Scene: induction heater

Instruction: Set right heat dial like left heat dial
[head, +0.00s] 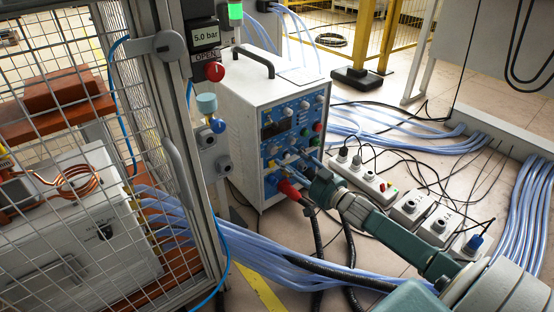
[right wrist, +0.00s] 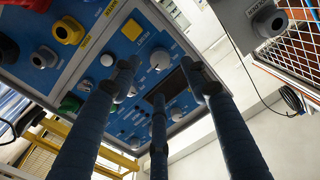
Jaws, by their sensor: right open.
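The induction heater (head: 235,102) is a white box with a blue front panel carrying white knobs and coloured buttons. The right wrist view shows this panel (right wrist: 98,32) tilted and close up. There a large white dial with marks around it (right wrist: 160,60) lies between my finger tips, and another white knob (right wrist: 175,113) sits lower. I cannot tell which are the left and right heat dials, nor read their settings. My right gripper (head: 298,168) is open in front of the lower panel and hides part of it. Its spread fingers (right wrist: 158,75) hold nothing. My left gripper is not in view.
Black cables and a red plug (head: 289,190) hang near my gripper at the heater's lower front. A mesh guard (head: 120,130) stands to the left. Power sockets (head: 362,178) and blue hoses (head: 300,262) lie on the floor.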

